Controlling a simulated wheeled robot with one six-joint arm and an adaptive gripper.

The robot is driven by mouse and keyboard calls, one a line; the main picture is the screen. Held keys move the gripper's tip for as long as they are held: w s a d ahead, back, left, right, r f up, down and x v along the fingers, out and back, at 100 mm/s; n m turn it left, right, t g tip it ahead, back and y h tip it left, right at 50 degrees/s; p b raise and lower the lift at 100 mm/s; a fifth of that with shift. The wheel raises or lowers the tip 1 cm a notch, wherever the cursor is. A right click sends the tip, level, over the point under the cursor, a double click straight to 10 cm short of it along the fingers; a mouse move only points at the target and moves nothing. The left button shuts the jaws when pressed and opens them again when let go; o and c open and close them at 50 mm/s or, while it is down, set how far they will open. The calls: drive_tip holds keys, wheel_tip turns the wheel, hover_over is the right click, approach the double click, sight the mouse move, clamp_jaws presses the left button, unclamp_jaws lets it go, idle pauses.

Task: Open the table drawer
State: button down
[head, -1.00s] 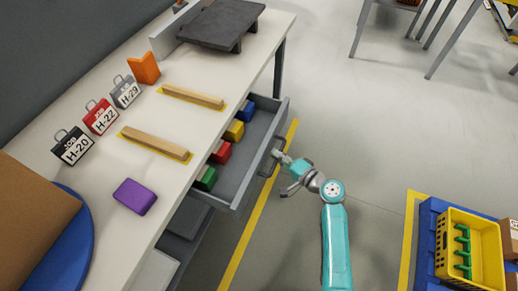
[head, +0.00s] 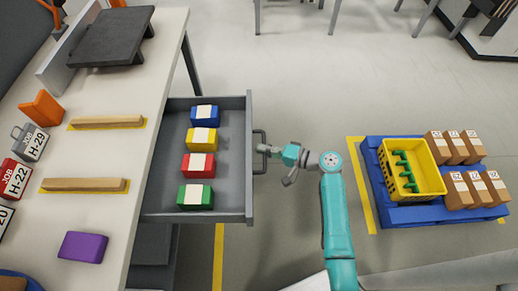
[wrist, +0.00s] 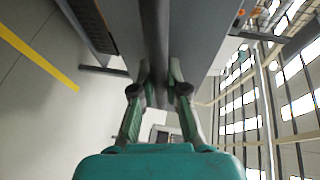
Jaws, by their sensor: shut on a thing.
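The grey table drawer (head: 249,203) stands pulled out from under the white worktop (head: 150,108). Inside it lie a blue, a yellow, a red and a green block, each with a white label. My gripper (head: 265,149) is at the dark bar handle (head: 259,160) on the drawer front. In the wrist view my gripper's two fingers (wrist: 159,85) are shut on the handle bar (wrist: 154,40), one on each side. How far the drawer can still travel cannot be seen.
A blue pallet (head: 405,214) with a yellow crate (head: 425,186) and several cardboard boxes stands on the floor at right. The floor between drawer and pallet is clear apart from my arm. Wooden strips (head: 85,185) and a purple block (head: 83,247) lie on the worktop.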

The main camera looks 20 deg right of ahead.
drive_tip(key=c, duration=1.2)
unclamp_jaws()
drive_tip(key=v, duration=1.2)
